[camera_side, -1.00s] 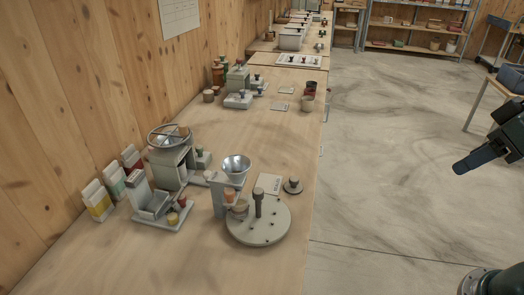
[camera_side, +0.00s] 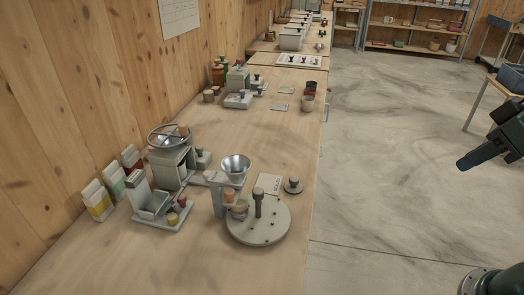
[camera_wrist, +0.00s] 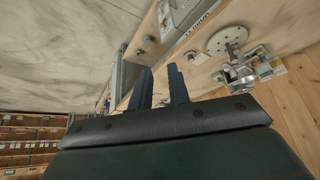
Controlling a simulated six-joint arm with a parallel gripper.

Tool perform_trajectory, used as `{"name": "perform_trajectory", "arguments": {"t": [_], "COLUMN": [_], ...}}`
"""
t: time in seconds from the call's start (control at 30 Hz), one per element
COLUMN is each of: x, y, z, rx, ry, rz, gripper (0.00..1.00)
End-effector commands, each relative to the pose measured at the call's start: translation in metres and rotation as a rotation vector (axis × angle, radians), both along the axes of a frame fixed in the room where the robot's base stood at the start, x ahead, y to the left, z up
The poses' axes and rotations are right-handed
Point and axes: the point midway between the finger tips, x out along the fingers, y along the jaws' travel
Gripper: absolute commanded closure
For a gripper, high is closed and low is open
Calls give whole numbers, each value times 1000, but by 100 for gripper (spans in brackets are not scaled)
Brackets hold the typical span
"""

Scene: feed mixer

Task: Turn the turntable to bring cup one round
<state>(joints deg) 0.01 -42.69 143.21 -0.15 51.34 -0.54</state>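The turntable (camera_side: 270,228) is a pale grey round disc near the front edge of the bench, with small dark holes and an upright grey post with a knob (camera_side: 258,204). A greyish cup (camera_side: 240,211) sits on its left side, under the funnel stand; I cannot tell its number. The turntable also shows in the wrist view (camera_wrist: 222,42), at the upper right. My gripper (camera_side: 460,165) is at the right edge of the side view, over the floor and well away from the bench. In the wrist view its two dark fingers (camera_wrist: 160,69) stand apart with nothing between them.
A grey machine with a wheel (camera_side: 169,150) stands to the left. The bench front is clear.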

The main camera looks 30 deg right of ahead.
Motion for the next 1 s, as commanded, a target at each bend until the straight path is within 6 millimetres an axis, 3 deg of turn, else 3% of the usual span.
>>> {"name": "perform_trajectory", "arguments": {"t": [0.1, 0.43, 1.0], "x": [6, 50, 138], "y": [2, 18, 63], "z": [-2, -18, -79], "rx": [-14, -110, -243], "ry": [4, 12, -93], "rz": [39, 366, 1070], "gripper": [100, 100, 100]}}
